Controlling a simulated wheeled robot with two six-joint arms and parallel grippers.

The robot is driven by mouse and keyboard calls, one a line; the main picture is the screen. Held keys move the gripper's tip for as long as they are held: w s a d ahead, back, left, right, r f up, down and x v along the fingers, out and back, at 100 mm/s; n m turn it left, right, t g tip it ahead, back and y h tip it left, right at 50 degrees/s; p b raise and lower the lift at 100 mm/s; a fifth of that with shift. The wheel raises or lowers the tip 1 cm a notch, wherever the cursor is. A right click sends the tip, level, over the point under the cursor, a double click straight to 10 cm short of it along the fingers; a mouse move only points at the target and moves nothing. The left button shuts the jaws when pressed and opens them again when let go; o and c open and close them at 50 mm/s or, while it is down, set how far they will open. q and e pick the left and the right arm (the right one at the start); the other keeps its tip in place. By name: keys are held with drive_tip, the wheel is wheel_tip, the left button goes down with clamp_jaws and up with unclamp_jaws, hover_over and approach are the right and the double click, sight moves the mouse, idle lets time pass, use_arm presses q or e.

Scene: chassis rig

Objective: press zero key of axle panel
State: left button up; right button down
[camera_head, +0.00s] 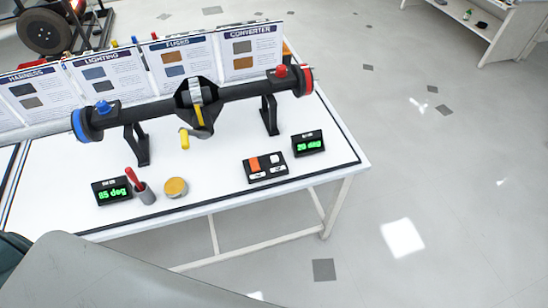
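The axle (240,92) rests on two black stands on the white table (215,188), with a blue end at left and a red end at right. A small black key panel (248,178) lies near the table's front edge. It has an orange key (254,164) and several white keys; their labels are too small to read. A left display (112,191) shows green digits that look like "65 deg". A right display (308,143) also shows green digits in deg, less clear. Neither of my grippers is in view.
A red-handled tool (133,178) stands in a grey cup (145,194), beside a round yellow-topped piece (176,187). Printed boards (186,62) stand behind the axle. A large grey surface covers the lower left. The floor (440,200) right of the table is open.

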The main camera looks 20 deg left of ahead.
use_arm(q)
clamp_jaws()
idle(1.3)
